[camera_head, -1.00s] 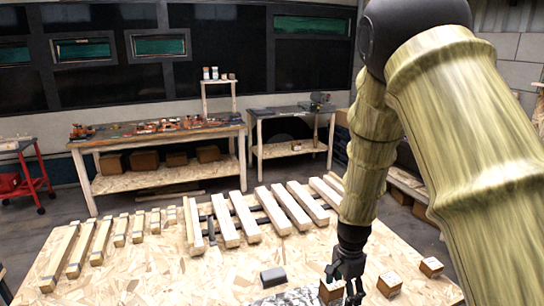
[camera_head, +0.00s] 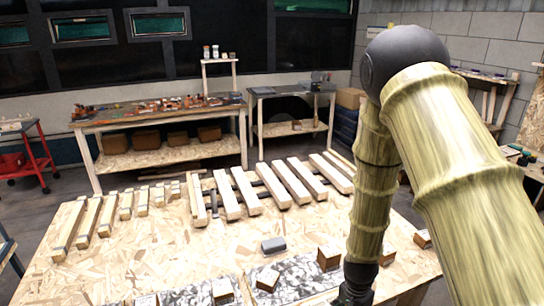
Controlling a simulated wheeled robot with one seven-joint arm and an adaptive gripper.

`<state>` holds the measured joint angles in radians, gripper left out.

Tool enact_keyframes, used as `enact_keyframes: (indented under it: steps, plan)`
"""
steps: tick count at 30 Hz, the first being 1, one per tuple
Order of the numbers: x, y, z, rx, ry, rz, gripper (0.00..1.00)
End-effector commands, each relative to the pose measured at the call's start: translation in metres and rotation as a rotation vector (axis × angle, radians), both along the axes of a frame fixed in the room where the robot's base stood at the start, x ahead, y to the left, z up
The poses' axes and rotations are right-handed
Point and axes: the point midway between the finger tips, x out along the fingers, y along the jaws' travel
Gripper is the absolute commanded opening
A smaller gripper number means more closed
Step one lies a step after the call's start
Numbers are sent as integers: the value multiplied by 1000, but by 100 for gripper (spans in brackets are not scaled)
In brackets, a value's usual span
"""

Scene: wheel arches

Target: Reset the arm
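My arm comes in from the right in the head view, wrapped in a bamboo-like covering with a black elbow joint. Its lower part hangs down over the front right of the chipboard table (camera_head: 150,262). My gripper (camera_head: 352,297) is at the bottom edge of the picture, below and right of a small wooden block (camera_head: 328,257). Its fingers are cut off by the frame, so I cannot see whether they are open or hold anything.
More small wooden blocks (camera_head: 267,279) stand along the front of the table, some on a grey speckled surface (camera_head: 296,268). A dark grey block (camera_head: 273,244) lies mid-table. Rows of wooden slats (camera_head: 245,190) lie behind. Workbenches (camera_head: 160,115) stand beyond.

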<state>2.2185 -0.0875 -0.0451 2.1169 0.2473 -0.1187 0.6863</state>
Motion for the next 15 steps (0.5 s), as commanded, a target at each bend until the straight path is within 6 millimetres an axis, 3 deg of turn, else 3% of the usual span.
enact_keyframes:
  steps: [1,6,15]
  plan:
    - [-20,-3,-21,-3,15,46,77]
    - [-80,-9,-75,-7,29,243,77]
    - [-193,-9,-138,21,38,583,77]
